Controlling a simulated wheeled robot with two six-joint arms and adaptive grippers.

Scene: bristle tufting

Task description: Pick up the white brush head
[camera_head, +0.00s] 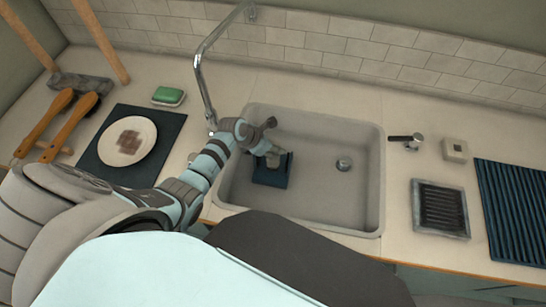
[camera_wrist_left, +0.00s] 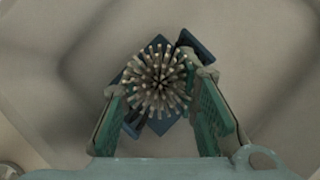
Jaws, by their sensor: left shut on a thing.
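The brush head (camera_wrist_left: 158,78) shows in the left wrist view as a round burst of pale-tipped bristles seen from above. My left gripper (camera_wrist_left: 160,83) has a green-padded finger on each side of it and is shut on it. A dark blue square piece (camera_wrist_left: 195,42) shows beneath and around the brush head. In the head view my left gripper (camera_head: 272,156) is down inside the sink (camera_head: 310,205), over the blue square (camera_head: 271,178) near the sink's left side. The brush head is hard to make out there. My right gripper is not in view.
A curved faucet (camera_head: 200,72) rises behind my left arm. The sink's right half is clear around the drain (camera_head: 344,164). A plate (camera_head: 128,142), green soap (camera_head: 168,96) and wooden-handled brushes (camera_head: 45,125) lie left. A dark tray (camera_head: 440,208) and ribbed mat (camera_head: 515,205) lie right.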

